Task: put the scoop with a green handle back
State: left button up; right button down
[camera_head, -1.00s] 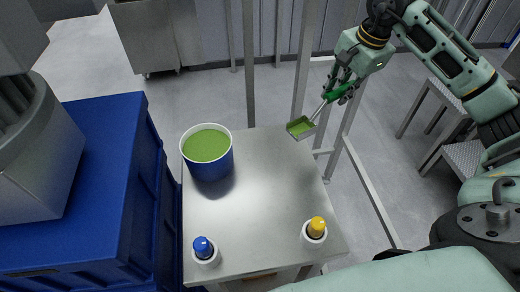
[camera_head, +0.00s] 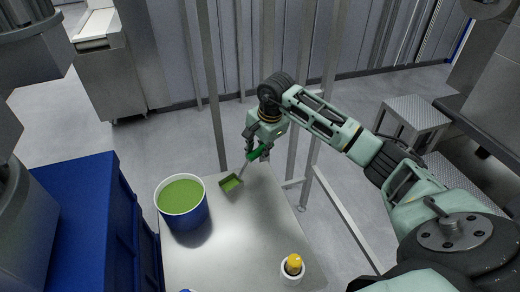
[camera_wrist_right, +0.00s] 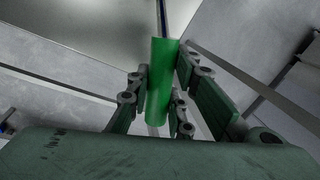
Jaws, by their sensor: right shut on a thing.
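The scoop with a green handle (camera_head: 256,154) is held in my right gripper (camera_head: 259,148), which is shut on the handle. Its metal pan (camera_head: 231,183) tilts down over the far edge of the metal table and carries green filling. I cannot tell whether the pan touches the table. In the right wrist view the green handle (camera_wrist_right: 160,85) stands between the fingers of my right gripper (camera_wrist_right: 158,88). A blue bucket (camera_head: 184,209) full of green filling stands on the table to the left of the scoop. My left gripper is not in view.
The metal table (camera_head: 238,233) has a clear middle. A yellow-topped item in a white holder (camera_head: 292,268) stands at the front right. Blue crates (camera_head: 75,215) stand left of the table. Metal posts (camera_head: 213,85) rise behind it.

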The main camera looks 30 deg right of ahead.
jog(key=shift+f, duration=0.5)
jog(key=shift+f, duration=0.1)
jog(key=c, duration=1.6)
grip_release()
jog(key=b+v, duration=0.2)
jog(key=v, duration=1)
